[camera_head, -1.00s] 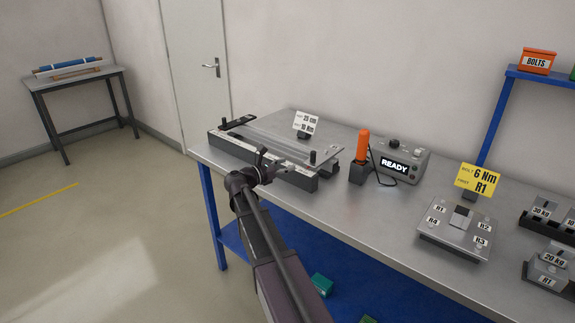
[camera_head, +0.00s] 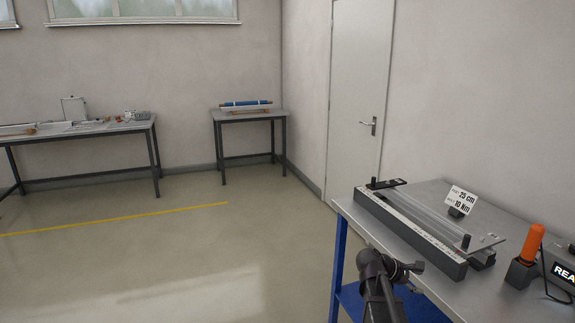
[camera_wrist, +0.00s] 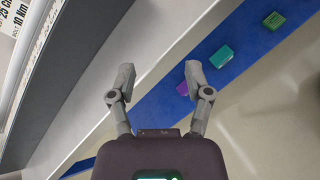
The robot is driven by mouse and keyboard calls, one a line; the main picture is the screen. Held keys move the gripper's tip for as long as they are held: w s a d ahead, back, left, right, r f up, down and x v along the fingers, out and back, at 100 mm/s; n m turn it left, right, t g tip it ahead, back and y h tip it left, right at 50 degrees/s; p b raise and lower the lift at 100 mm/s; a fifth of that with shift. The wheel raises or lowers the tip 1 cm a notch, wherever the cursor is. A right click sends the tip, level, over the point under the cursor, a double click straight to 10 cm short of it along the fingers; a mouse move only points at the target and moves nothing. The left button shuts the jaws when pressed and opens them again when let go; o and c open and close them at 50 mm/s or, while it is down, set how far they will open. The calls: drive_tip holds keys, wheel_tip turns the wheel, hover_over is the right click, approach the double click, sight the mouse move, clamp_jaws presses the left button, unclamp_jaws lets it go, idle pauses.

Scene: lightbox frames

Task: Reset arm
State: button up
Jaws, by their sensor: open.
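My gripper (camera_wrist: 159,82) is open in the wrist view, its two grey fingers spread with nothing between them. Below it in that view are the workbench's edge and its blue lower shelf (camera_wrist: 165,108). In the head view my arm's end shows at the bottom right, in front of the near edge of the workbench (camera_head: 430,290); its fingers are hard to make out there. The long rail fixture (camera_head: 415,233) lies on the bench just beyond it.
A sign reading 25 cm, 10 Nm (camera_head: 461,198) and an orange-handled tool (camera_head: 531,243) stand on the bench. A teal box (camera_wrist: 221,57) and a green box (camera_wrist: 273,21) sit on the lower shelf. Open floor (camera_head: 180,260) lies left. A small table (camera_head: 248,115) stands farther back.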

drive_tip(key=s+a+f+m+y, duration=0.3)
drive_tip(key=s+a+m+y, duration=0.15)
drive_tip(key=a, duration=0.25)
drive_tip(key=s+a+f+m+g+y, duration=0.1)
drive_tip(key=s+a+f+m+y, duration=0.3)
drive_tip(key=a, duration=0.4)
drive_tip(key=s+a+f+m+y, duration=0.2)
drive_tip(key=s+a+m+y, duration=0.2)
drive_tip(key=s+a, duration=0.25)
wheel_tip(320, 180, up, 13)
drive_tip(key=p, duration=1.3)
drive_tip(key=shift+w+a+r+p, duration=0.15)
drive_tip(key=shift+w+p, duration=0.2)
drive_tip(key=shift+p, duration=0.05)
drive_tip(key=shift+n, duration=0.25)
drive_tip(key=shift+c, duration=0.6)
